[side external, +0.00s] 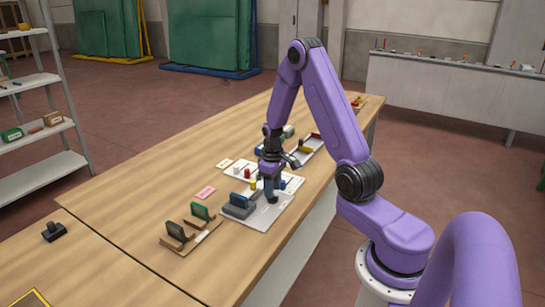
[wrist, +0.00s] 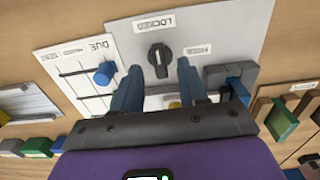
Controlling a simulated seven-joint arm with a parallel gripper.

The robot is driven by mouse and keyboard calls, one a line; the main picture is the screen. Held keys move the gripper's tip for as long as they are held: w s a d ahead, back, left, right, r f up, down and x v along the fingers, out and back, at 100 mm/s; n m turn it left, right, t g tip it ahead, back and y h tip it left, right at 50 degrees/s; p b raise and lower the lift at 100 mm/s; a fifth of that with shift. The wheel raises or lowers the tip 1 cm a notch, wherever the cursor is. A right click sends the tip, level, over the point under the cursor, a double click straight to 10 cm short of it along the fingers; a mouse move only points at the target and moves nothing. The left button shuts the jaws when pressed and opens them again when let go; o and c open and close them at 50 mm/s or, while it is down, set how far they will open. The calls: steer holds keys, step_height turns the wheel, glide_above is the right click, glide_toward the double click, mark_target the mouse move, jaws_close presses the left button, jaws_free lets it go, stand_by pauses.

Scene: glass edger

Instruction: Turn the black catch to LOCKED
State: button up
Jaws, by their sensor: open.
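The black catch (wrist: 160,60) is a round knob with a raised grip bar on a grey plate (wrist: 225,25). The bar lies nearly along the picture's vertical, slightly tilted. The LOCKED label (wrist: 155,23), upside down, is just above it; a smaller label (wrist: 194,50), too small to read surely, is to its right. My gripper (wrist: 158,78) is open, its two blue fingers below and either side of the catch in the wrist view, not visibly touching it. In the side view my gripper (side external: 270,196) is low over the plate; the catch cannot be made out there.
A white board marked DUE (wrist: 75,75) with a blue knob (wrist: 104,73) is left of the plate. A blue and grey block (wrist: 230,78) stands close to the right finger. A wooden rack with green pieces (side external: 190,230) stands nearer the table's front.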

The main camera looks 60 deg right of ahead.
step_height(320, 180, up, 15)
stand_by(0.4)
steer(key=s+a+r+n, duration=0.1)
steer(key=s+a+n, duration=0.2)
steer(key=a, duration=0.7)
steer(key=s+a+r+n, duration=0.1)
steer(key=s+a+n, duration=0.2)
steer(key=a, duration=0.7)
steer(key=s+a+n, duration=0.3)
steer(key=s, duration=0.6)
steer(key=s+a+n, duration=0.2)
steer(key=s+n, duration=0.1)
steer(key=s, duration=0.7)
steer(key=shift+a+f, duration=0.3)
steer(key=shift+a, duration=0.1)
